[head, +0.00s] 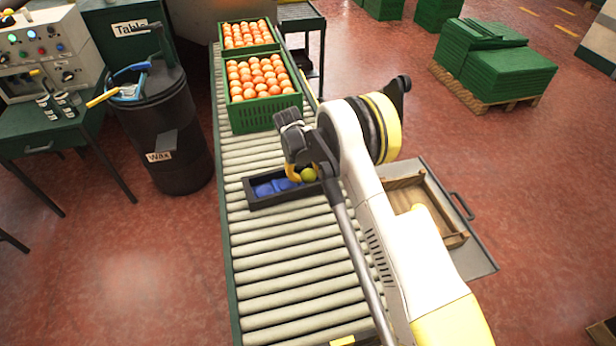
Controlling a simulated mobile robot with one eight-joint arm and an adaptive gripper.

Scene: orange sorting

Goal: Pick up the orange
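A green-yellow round fruit (309,175) shows at the right part of a black tray (262,204) on the roller conveyor. Blue pieces (272,187) lie in the tray. My gripper (299,174) is over the tray, with a yellow finger beside the fruit's left side. My arm hides its other side, so I cannot tell whether the gripper is closed on the fruit or whether the fruit rests in the tray. Many oranges fill a near green crate (266,115) and a far green crate (226,44) farther up the conveyor.
The conveyor (285,270) is clear in front of the tray. A black wax bin (170,140) and a green table (95,130) stand left. A wooden box (455,239) lies in a grey tray (485,262) at right. Green crates (495,75) are stacked on a pallet behind.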

